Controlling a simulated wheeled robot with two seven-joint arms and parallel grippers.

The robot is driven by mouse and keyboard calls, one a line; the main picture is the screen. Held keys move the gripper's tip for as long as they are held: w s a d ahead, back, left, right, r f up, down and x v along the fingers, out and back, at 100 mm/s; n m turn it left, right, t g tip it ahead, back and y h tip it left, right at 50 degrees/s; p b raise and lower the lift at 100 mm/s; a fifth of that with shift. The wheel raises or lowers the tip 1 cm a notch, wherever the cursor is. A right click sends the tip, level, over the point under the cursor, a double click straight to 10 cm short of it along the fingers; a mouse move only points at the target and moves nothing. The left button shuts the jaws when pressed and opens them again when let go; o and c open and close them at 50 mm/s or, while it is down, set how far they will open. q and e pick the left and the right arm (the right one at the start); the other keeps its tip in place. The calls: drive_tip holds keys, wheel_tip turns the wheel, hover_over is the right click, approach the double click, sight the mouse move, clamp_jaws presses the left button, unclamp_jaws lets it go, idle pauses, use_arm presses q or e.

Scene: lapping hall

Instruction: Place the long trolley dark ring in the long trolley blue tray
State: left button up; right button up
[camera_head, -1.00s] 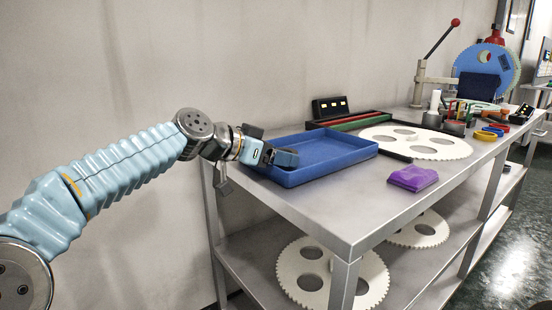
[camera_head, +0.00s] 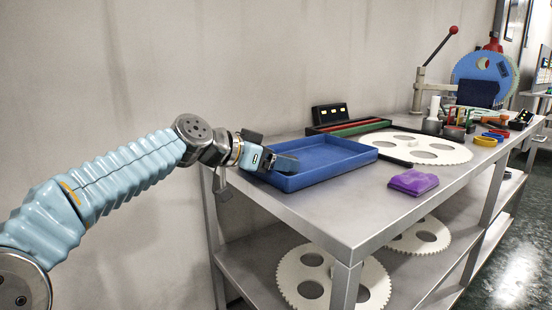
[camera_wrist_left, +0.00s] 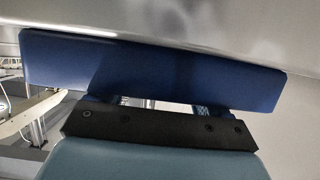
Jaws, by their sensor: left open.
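The blue tray (camera_head: 335,170) lies on the left end of the long trolley's top (camera_head: 345,215), and the part of its floor that shows is bare. My left gripper (camera_head: 284,161) comes in from the left at the tray's near left corner. It is open, its dark fingers over the tray's left end, with no object seen between them. In the left wrist view a blue band (camera_wrist_left: 150,72), which looks like part of the tray, spans the picture beyond the gripper's black edge. I cannot make out the dark ring in any view. My right gripper is not in view.
A purple folded cloth (camera_head: 413,182) lies right of the tray. Behind are a large white toothed disc (camera_head: 455,152), a long box with red and green strips (camera_head: 350,129) and a black box with lights (camera_head: 330,113). Yellow (camera_head: 484,141) and red rings and tools crowd the far end.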

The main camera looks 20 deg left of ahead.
use_arm(q)
drive_tip(key=shift+f+g+p, duration=0.3)
drive_tip(key=shift+p, duration=0.25)
drive_tip(key=b+v, duration=0.1)
drive_tip(key=v, duration=1.1)
drive_tip(key=shift+d+r, duration=0.1)
drive_tip(key=shift+r, duration=0.05)
